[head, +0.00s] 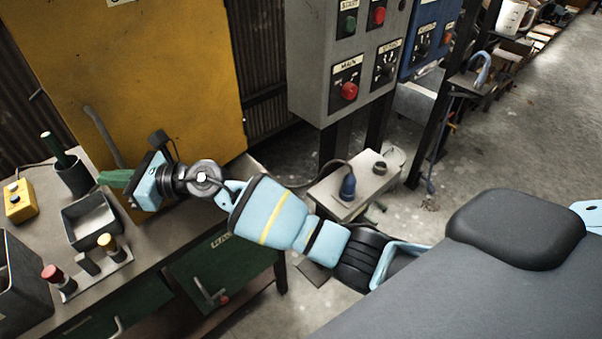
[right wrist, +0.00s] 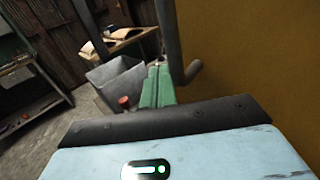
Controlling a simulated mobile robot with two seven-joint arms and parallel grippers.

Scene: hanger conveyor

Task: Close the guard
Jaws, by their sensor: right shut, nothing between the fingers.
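A large yellow panel (head: 150,70), which looks to be the guard, stands upright behind the workbench. It fills the right side of the right wrist view (right wrist: 260,60). A grey bar handle (head: 102,135) is on its lower left part and also shows in the right wrist view (right wrist: 170,45). My right gripper (head: 108,179) has green fingers shut and empty, just below the handle's lower end. In the right wrist view the shut fingers (right wrist: 158,86) are beside the bent end of the handle; I cannot tell whether they touch. My left gripper is not in view.
The workbench (head: 150,240) holds a yellow button box (head: 19,200), a dark cup (head: 73,177), a grey bin (head: 90,219) and a small rack with stamps (head: 95,268). A grey control box (head: 345,60) stands right of the panel. Floor is open at far right.

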